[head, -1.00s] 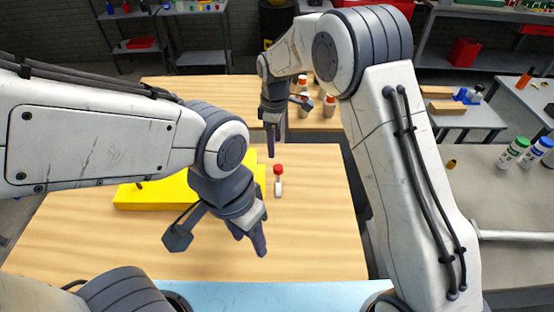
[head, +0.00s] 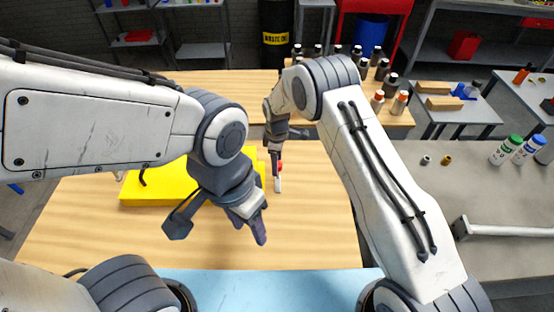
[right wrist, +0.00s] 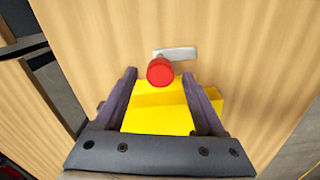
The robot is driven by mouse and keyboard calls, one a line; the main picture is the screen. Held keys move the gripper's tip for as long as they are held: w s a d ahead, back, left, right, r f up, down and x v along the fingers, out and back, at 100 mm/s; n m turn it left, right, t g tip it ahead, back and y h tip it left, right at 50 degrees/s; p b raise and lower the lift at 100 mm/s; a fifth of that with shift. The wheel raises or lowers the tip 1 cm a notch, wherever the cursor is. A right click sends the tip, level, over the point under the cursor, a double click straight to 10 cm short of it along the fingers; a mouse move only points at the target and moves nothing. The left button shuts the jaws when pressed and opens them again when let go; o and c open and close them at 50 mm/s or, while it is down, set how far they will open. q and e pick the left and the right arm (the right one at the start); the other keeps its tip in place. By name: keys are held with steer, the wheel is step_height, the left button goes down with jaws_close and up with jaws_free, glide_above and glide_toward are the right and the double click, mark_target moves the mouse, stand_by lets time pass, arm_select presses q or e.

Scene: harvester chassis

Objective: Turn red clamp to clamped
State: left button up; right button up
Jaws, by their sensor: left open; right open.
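The red clamp shows in the head view as a red knob (head: 280,166) with a pale grey lever (head: 278,185) beside the yellow block (head: 150,190). In the right wrist view the red round knob (right wrist: 160,71) sits at the end of the yellow body (right wrist: 158,113), with the grey lever (right wrist: 178,53) partly behind it. My right gripper (head: 273,168) is open and pointing down at the clamp. Its fingertips lie to either side of the knob in the wrist view, apart from it. My left gripper (head: 255,228) is open and empty above the table, nearer than the clamp.
The wooden table (head: 310,230) is bare around the clamp. A grey bench (head: 455,200) on the right holds several bottles and a white bar (head: 510,229). A second wooden table (head: 225,85) with several bottles stands behind.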

jaws_close()
steer(key=m+b, duration=0.3)
steer(key=shift+f+m, duration=0.15)
steer(key=shift+m, duration=0.15)
steer(key=m+b, duration=0.2)
steer(key=m, duration=0.2)
steer(key=shift+w+m, duration=0.15)
steer(key=shift+m, duration=0.15)
steer(key=m+b, duration=0.2)
steer(key=m, duration=0.2)
steer(key=shift+d+m, duration=0.15)
steer(key=shift+m, duration=0.15)
steer(key=m+b, duration=0.1)
steer(key=m, duration=0.4)
steer(key=shift+r, duration=0.2)
